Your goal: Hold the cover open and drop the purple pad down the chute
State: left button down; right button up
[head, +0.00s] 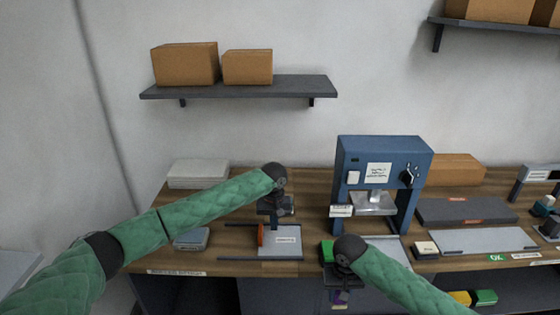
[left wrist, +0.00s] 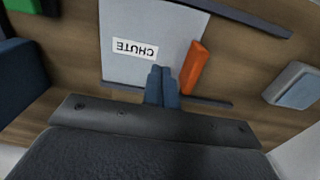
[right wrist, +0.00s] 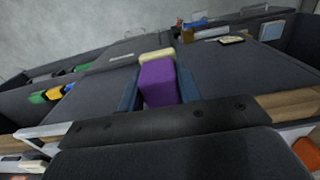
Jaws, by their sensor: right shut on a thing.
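The grey cover (head: 291,252) labelled CHUTE lies flat between two dark rails on the bench, looking closed. Its upright orange handle (head: 261,235) stands at its left end. Both also show in the left wrist view, cover (left wrist: 130,70) and handle (left wrist: 194,67). My left gripper (head: 279,212) is above the cover. Its fingers (left wrist: 162,86) are together and empty, beside the handle on the label side. My right gripper (right wrist: 158,92) is shut on the purple pad (right wrist: 158,82), which has a cream end. The pad shows small in the head view (head: 340,297), before the bench front.
A blue press (head: 384,150) stands right of the cover. A green block (head: 327,252) sits near the bench edge, close to my right wrist. A grey-blue box (head: 191,239) lies left of the cover. Open bins with green and yellow pieces (head: 484,297) are below the bench top.

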aim_at(274, 240)
jog(key=w+a+r, duration=0.8)
jog(key=w+r, duration=0.3)
jog(key=r, duration=0.1)
jog(key=shift+w+a, duration=0.35)
pick_arm(q)
jog(key=shift+f, duration=0.3)
dwell(0.5)
jog(key=shift+f, duration=2.25)
jog(key=shift+r, duration=0.35)
jog(key=shift+a, duration=0.15)
